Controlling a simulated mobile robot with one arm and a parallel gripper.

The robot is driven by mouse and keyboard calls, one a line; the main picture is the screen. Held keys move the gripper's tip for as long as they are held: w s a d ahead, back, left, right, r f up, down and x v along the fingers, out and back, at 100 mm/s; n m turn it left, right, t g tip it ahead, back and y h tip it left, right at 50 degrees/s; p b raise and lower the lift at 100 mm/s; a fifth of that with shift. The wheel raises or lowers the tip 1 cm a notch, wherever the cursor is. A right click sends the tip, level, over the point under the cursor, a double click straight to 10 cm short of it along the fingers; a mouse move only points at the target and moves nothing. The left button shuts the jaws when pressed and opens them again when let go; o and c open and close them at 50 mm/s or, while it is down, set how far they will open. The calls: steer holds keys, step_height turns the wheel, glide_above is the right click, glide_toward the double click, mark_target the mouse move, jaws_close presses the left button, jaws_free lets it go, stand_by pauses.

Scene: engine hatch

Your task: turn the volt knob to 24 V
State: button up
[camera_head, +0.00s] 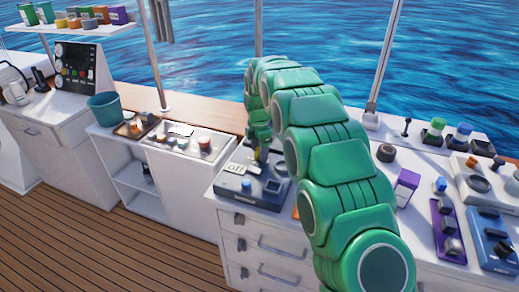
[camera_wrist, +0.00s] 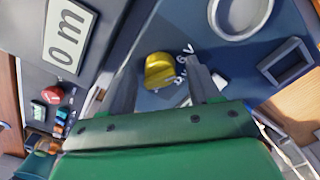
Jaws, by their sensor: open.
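The yellow knob (camera_wrist: 160,70) sits on a dark blue panel (camera_wrist: 225,62) in the wrist view. White markings beside it are partly hidden; one looks like "6V". I cannot read a 24 V mark or the knob's setting. My gripper (camera_wrist: 157,72) is open, with one finger on each side of the knob; I cannot tell whether either finger touches it. In the head view my gripper (camera_head: 257,150) points down over the blue device (camera_head: 248,192) on the counter, and my green arm hides part of that area.
A white label plate (camera_wrist: 68,36) stands close by the panel. A round pale ring (camera_wrist: 240,14) and a square dark frame (camera_wrist: 286,62) are on the panel's right side. A purple box (camera_head: 406,185) and several other controls crowd the counter right of my arm.

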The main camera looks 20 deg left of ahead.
steer(key=shift+c, duration=0.4)
steer(key=c, duration=0.9)
steer(key=shift+m, duration=0.3)
steer(key=m, duration=1)
steer(key=shift+m, duration=0.4)
steer(key=m, duration=1.1)
steer(key=shift+m, duration=0.3)
